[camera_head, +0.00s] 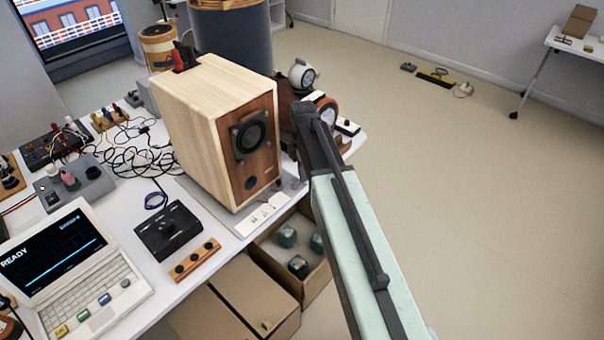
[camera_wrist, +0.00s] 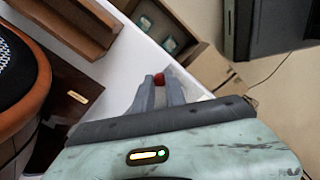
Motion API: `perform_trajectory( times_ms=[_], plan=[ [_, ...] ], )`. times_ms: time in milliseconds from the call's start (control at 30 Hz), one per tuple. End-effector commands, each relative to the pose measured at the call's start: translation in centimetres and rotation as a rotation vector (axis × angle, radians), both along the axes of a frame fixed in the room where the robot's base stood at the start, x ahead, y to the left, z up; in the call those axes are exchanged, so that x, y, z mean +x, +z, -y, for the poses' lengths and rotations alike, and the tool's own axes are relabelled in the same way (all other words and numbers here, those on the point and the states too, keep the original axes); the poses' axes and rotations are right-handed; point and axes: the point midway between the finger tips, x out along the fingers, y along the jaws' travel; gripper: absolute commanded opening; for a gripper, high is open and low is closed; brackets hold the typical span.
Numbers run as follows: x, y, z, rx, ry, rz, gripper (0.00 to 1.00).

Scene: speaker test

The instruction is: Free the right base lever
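The wooden speaker (camera_head: 188,115) stands on a thin grey base (camera_head: 215,208) at the table's right end, its brown front panel facing the lower right. In the head view my arm crosses in front of its right side, and my gripper's fingers are hidden there. In the wrist view my gripper (camera_wrist: 159,84) points at the white table edge.
A cardboard box (camera_head: 262,243) with green blocks stands below the table edge; it also shows in the wrist view (camera_wrist: 191,62). A laptop (camera_head: 72,258), a black control box (camera_head: 169,231) and tangled cables (camera_head: 138,158) lie left of the speaker.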

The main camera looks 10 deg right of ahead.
Motion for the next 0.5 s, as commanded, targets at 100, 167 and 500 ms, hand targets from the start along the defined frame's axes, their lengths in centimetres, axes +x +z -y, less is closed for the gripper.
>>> perform_trajectory(
  times_ms=[100,167,500],
  plan=[
    [0.01,0.0,-0.02,0.0,0.0,0.0,0.0],
    [0.0,0.0,-0.03,0.0,-0.001,0.0,0.0],
    [-0.42,0.0,0.19,0.0,-0.097,0.0,0.0]
  ],
)
